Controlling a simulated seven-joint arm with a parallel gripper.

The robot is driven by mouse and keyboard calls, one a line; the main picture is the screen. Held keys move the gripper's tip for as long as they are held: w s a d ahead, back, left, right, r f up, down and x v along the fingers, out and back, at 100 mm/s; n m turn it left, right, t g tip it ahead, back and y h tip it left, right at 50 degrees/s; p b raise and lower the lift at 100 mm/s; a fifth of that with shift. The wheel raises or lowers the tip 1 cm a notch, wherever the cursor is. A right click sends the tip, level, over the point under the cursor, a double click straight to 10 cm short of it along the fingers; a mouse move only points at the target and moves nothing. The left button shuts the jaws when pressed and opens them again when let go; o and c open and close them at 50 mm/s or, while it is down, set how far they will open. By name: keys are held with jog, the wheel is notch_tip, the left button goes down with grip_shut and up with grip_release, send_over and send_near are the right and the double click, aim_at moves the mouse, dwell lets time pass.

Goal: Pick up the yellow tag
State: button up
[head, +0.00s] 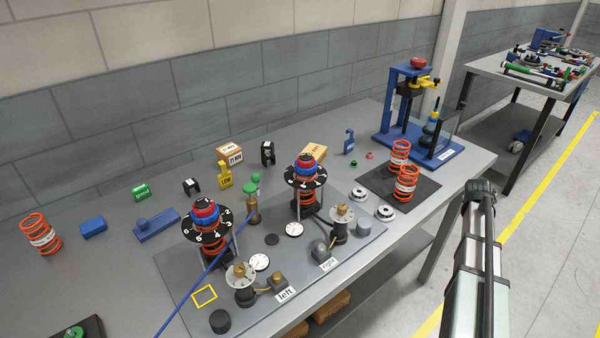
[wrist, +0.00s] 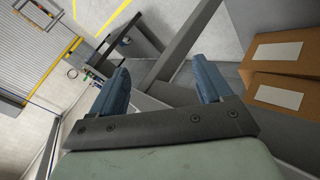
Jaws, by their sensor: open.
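The yellow tag (head: 225,175) stands near the middle of the bench in the head view. It has a wide lower part with a pale printed label and a narrower top. It stands just in front of a small cardboard box. My gripper (wrist: 161,68) shows in the wrist view with its two blue fingers wide apart and nothing between them. It points away from the bench top, and the tag is not in the wrist view. In the head view my arm is at the right, beyond the bench's front edge, far from the tag.
A green-topped brass part (head: 253,200) stands right of the tag, and a black clip (head: 191,186) left of it. Two spring assemblies (head: 207,222) with numbered discs stand on the grey plate (head: 355,265) in front. A blue line crosses the left assembly. Cardboard boxes (wrist: 285,95) show in the wrist view.

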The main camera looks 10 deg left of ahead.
jog(key=w+d+r+t+h, duration=0.1)
jog(key=w+d+r, duration=0.15)
jog(key=r, duration=0.85)
jog(key=w+d+r+t+h, duration=0.1)
jog(key=w+d+r, duration=0.15)
jog(key=r, duration=0.85)
jog(key=w+a+r+m+t+y, duration=0.1)
jog(key=w+a+r+t, duration=0.1)
jog(key=w+a+r, duration=0.6)
jog(key=a+f+y, duration=0.2)
jog(key=a+y, duration=0.1)
jog(key=a, duration=1.6)
jog(key=n+g+y, duration=0.6)
jog(key=g+y, duration=0.1)
jog(key=g, duration=0.2)
send_over(225, 172)
jog(key=s+d, duration=0.3)
notch_tip(225, 172, down, 7)
jog(key=shift+t+y, duration=0.3)
jog(key=x, duration=0.7)
jog(key=shift+w+f, duration=0.25)
jog(key=shift+f, duration=0.15)
jog(key=shift+s+x, duration=0.2)
jog(key=shift+x, duration=2.45)
